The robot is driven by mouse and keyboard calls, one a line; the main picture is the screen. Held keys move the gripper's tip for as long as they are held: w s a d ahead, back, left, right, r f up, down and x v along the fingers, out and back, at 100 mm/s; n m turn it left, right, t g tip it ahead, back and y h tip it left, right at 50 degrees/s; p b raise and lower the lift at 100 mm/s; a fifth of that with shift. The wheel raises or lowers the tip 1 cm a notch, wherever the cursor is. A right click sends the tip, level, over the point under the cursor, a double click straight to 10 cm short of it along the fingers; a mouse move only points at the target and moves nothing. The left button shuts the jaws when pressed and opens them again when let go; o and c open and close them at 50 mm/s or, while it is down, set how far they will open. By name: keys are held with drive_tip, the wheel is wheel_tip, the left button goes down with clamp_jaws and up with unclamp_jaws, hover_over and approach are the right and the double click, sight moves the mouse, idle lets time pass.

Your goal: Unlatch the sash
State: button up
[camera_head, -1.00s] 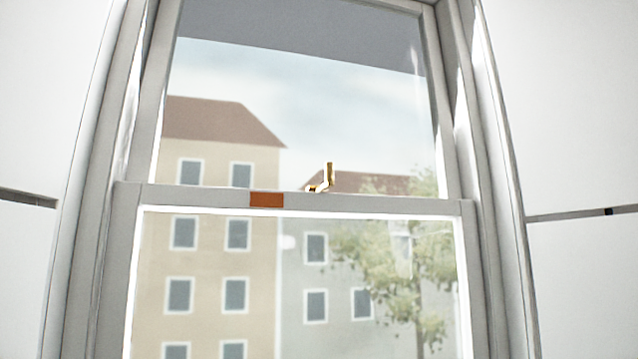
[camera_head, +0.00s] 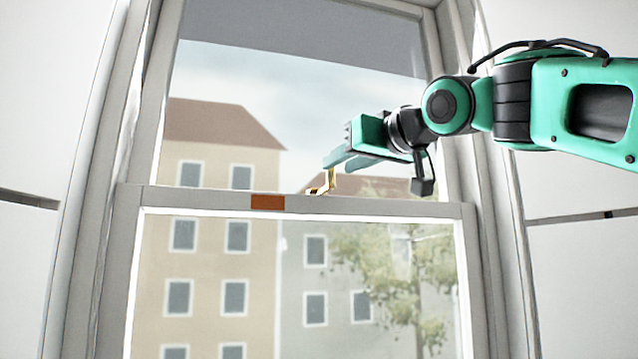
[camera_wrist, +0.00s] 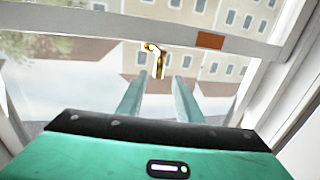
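The sash window's brass latch (camera_head: 327,184) stands on the meeting rail (camera_head: 400,207), its lever pointing up. My gripper (camera_head: 328,162) reaches in from the right, with its fingertips at the top of the lever and partly covering it. In the wrist view the latch (camera_wrist: 155,58) is ahead of my gripper (camera_wrist: 158,80), and the lever's end lies between the two spread fingertips. There is a visible gap on each side of the lever. My gripper is open and holds nothing.
An orange-brown block (camera_head: 267,202) is on the rail, left of the latch; it also shows in the wrist view (camera_wrist: 210,40). The window frame (camera_head: 480,235) stands on the right, close to my arm. Glass lies above and below the rail.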

drive_tip(key=x, duration=0.9)
drive_tip(key=shift+w+f, duration=0.1)
drive_tip(key=shift+w, duration=0.3)
